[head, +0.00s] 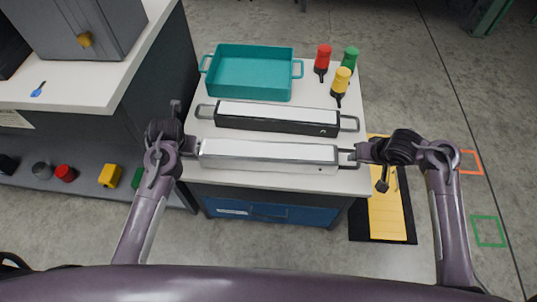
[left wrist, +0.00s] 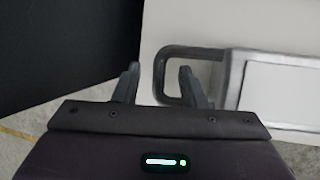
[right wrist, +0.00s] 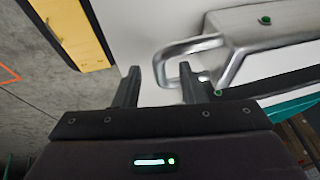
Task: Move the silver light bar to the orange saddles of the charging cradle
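The silver light bar (head: 268,153) lies along the front of the white-topped cabinet, with a loop handle at each end. My left gripper (head: 190,147) is at its left end. In the left wrist view its open fingers (left wrist: 160,85) stand on either side of the handle's outer end (left wrist: 172,52). My right gripper (head: 356,154) is at the right end. In the right wrist view its fingers (right wrist: 158,85) are open, with the outer bend of the silver handle (right wrist: 165,62) between them. I see no charging cradle or orange saddles in these views.
A black light bar (head: 275,120) lies just behind the silver one. A teal tray (head: 250,94) and red (head: 323,58), green (head: 350,57) and yellow (head: 341,82) bottles stand farther back. A counter (head: 70,97) is at left; a yellow-and-black platform (head: 388,215) lies at right.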

